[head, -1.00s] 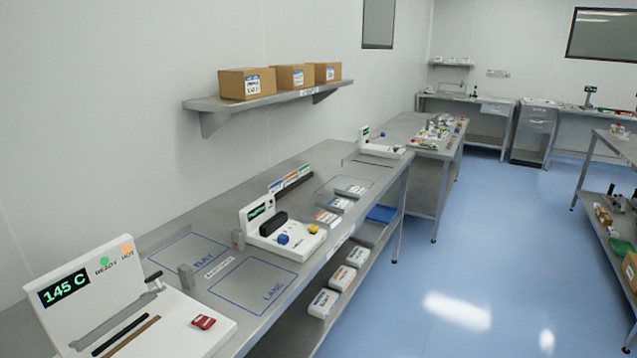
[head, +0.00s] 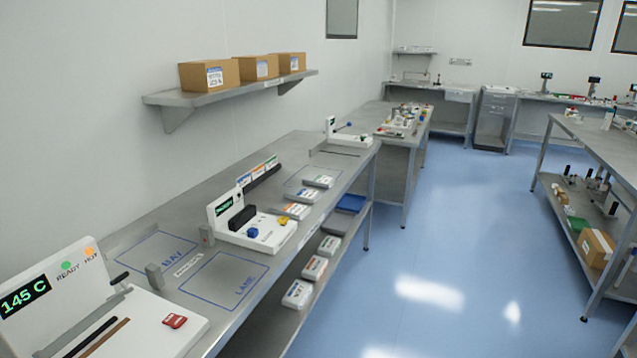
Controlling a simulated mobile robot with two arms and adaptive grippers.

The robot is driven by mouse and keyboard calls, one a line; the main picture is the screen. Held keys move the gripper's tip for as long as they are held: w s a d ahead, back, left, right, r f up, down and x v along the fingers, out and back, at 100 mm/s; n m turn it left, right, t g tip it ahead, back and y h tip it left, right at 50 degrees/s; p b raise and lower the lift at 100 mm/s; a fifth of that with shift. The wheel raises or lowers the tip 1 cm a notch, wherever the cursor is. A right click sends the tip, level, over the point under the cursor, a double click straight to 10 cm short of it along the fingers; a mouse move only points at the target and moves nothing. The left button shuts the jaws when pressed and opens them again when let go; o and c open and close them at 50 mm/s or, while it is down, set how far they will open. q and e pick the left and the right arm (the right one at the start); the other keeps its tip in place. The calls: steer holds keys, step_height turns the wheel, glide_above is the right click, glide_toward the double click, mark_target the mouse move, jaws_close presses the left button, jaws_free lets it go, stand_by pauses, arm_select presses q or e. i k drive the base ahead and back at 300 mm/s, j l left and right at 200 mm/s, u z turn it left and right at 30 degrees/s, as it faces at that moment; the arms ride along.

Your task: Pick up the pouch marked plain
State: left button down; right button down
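Several small white packs that may be pouches are in the head view. On the bench lie one with an orange label (head: 290,211), one with a blue and orange label (head: 303,196) and one with a green label (head: 319,181). On the shelf under the bench lie one with a dark label (head: 297,294), one with an orange label (head: 314,268) and another pack (head: 330,245). Their print is too small to read, so I cannot tell which is marked plain. Neither of my grippers is in view.
The long steel bench (head: 150,225) runs along the left wall. It carries a heater reading 145 C (head: 60,290), a white device with knobs (head: 255,230) and outlined empty areas. Boxes stand on a wall shelf (head: 165,99). The blue floor (head: 450,240) is clear between benches.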

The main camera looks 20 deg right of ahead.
mark_target(321, 181)
steer(key=i+l+u, duration=0.1)
steer(key=i+l, duration=0.2)
steer(key=i+l+u, duration=0.15)
steer(key=i+l, duration=0.15)
steer(key=i+l+u, duration=0.1)
steer(key=i+l, duration=0.15)
steer(key=l, duration=0.25)
steer(key=i+l+u, duration=0.15)
steer(key=l, duration=0.25)
steer(key=i, duration=0.1)
